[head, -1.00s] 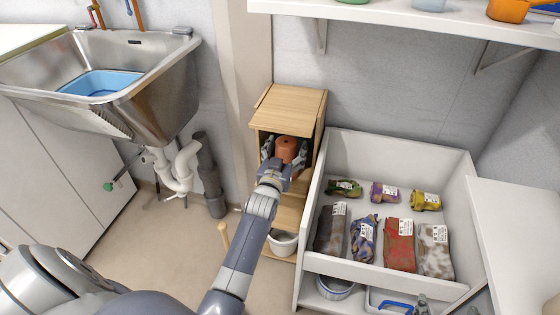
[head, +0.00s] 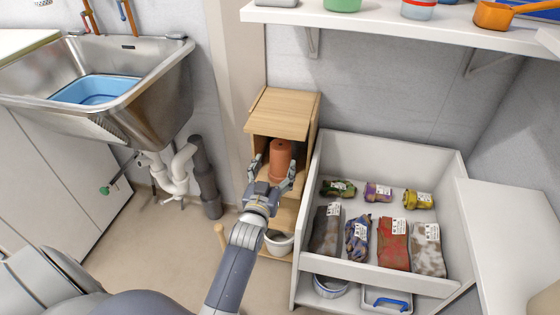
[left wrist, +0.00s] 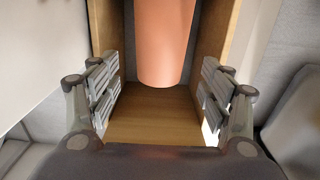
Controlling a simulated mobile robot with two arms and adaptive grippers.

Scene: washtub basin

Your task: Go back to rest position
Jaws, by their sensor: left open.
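My left gripper (head: 272,178) is open in front of the small wooden shelf unit (head: 284,112) in the head view. A terracotta-coloured cylinder (head: 280,160) stands upright inside the unit, just beyond the fingertips. In the left wrist view, the open fingers (left wrist: 160,95) are spread wide with nothing between them but the wooden shelf board (left wrist: 150,122). The cylinder also shows there (left wrist: 165,40), ahead of the fingers and apart from them. My right gripper is not in view.
A white open bin (head: 375,268) with several packaged items stands right of the wooden unit. A steel sink (head: 150,95) with a blue basin (head: 95,90) is at the left. A white shelf (head: 400,30) with containers hangs above. A white pot (head: 279,243) sits below.

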